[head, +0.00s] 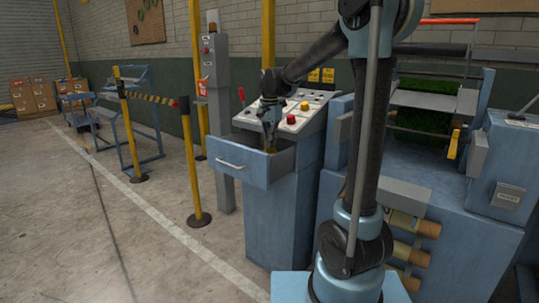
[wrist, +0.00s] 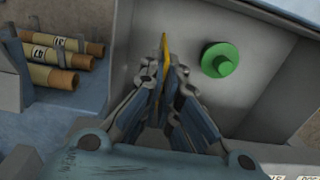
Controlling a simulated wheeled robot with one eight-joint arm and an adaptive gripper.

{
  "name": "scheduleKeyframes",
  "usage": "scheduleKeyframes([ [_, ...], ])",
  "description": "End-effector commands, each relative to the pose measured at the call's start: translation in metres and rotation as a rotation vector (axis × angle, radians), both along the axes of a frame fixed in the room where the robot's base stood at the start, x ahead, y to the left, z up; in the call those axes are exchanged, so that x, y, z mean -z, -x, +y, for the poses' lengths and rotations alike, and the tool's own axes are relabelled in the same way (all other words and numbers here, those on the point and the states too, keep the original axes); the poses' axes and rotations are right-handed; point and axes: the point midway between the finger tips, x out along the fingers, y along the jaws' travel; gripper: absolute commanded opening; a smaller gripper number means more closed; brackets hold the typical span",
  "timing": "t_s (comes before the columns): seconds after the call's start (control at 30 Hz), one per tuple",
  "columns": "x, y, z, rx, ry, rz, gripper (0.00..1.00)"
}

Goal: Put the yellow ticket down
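The yellow ticket shows edge-on as a thin yellow strip (wrist: 165,45) between my fingertips in the wrist view. My gripper (wrist: 164,72) is shut on it and points down into the open grey drawer (wrist: 137,50). In the head view my gripper (head: 270,125) is at the drawer, whose blue front (head: 232,163) is pulled out from the cabinet. I cannot tell whether the ticket touches the drawer floor.
The sloped control panel (head: 297,118) with red and yellow buttons is right behind the drawer. Labelled rolls (wrist: 60,62) sit in a rack left of the drawer in the wrist view. Yellow posts (head: 190,165) stand left of the cabinet.

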Motion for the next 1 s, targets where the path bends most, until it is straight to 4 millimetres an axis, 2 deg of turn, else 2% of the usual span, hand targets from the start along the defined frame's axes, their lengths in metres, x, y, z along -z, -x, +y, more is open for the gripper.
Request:
scheduleKeyframes([
  [0.4,0.043,0.001,0.002,-0.003,0.000,0.000,0.00],
  [0.8,0.047,0.001,0.002,-0.002,0.000,0.000,0.00],
  [0.87,0.047,0.001,0.002,-0.002,0.000,0.000,0.12],
  [0.9,0.047,0.001,0.002,-0.002,0.000,0.000,0.21],
  [0.93,0.047,0.001,0.002,-0.002,0.000,0.000,0.25],
  [1.0,0.047,0.001,0.001,-0.002,0.000,0.000,0.25],
])
